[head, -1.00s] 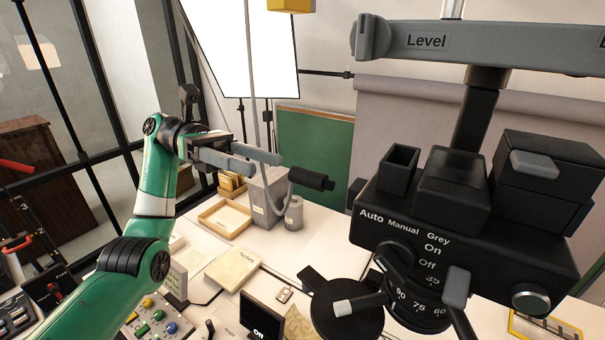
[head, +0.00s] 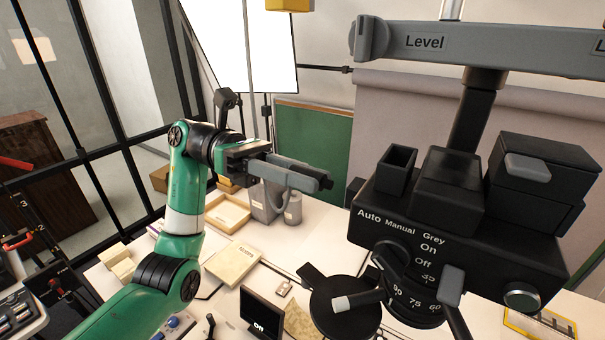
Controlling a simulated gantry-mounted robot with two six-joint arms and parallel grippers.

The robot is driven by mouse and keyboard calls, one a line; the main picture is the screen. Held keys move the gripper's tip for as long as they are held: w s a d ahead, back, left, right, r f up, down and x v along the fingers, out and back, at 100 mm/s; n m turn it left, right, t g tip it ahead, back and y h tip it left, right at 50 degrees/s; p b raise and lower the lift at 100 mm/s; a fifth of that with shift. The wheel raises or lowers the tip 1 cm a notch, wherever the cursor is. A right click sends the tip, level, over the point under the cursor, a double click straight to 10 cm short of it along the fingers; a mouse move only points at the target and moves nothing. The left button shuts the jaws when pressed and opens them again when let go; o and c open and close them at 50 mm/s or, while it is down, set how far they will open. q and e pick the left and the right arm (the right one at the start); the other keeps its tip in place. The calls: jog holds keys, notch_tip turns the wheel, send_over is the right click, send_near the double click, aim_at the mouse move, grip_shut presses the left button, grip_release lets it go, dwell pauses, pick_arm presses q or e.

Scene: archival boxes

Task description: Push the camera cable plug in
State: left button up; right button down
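The black cable plug (head: 328,181) is at the fingertips of my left gripper (head: 322,180) in the middle of the head view. Only its dark end shows clearly, pointing right; the rest is hidden by the grey fingers. The fingers lie along both sides of the plug; I cannot tell whether they are closed on it. A grey cable loop (head: 287,199) hangs below the fingers. The black camera control unit (head: 466,245), with dials and labels, stands to the right, apart from the plug. I cannot make out a socket on it. My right gripper is not in view.
A grey bar marked Level (head: 470,44) crosses above the unit. A wooden tray (head: 228,214) and a notebook (head: 233,263) lie on the white table. Air between plug and unit looks clear.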

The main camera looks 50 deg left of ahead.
pick_arm(q)
grip_shut()
dwell(0.9)
jog(key=shift+b+x, duration=0.4)
jog(key=shift+x, duration=0.6)
jog(key=shift+w+d, duration=0.1)
jog(key=shift+d, duration=0.15)
jog(key=o, duration=0.8)
grip_release()
jog(key=shift+d, duration=0.1)
jog(key=shift+c, duration=0.2)
